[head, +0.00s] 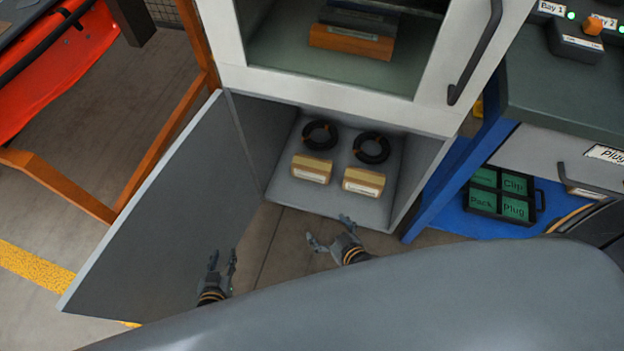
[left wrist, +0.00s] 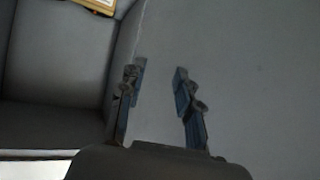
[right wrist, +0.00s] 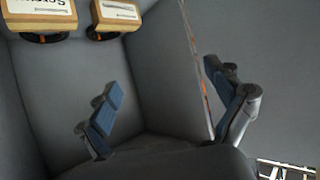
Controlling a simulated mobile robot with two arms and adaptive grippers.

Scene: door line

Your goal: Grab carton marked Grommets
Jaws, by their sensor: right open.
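Two tan cartons with white labels stand side by side on the floor of the open lower cabinet: a left carton (head: 312,169) and a right carton (head: 363,182). I cannot read either label in the head view, so I cannot tell which is marked Grommets. Both cartons show at the top of the right wrist view, the larger one (right wrist: 40,14) cut off by the frame edge. My right gripper (head: 328,230) is open and empty, in front of and below the cartons. My left gripper (head: 222,255) is open and empty beside the open door.
Two black coiled rings (head: 320,135) (head: 371,148) lie behind the cartons. The grey cabinet door (head: 160,215) stands open at the left. A blue frame (head: 450,175) and a black tray with green compartments (head: 503,195) are at the right. The shelf above holds an orange box (head: 350,42).

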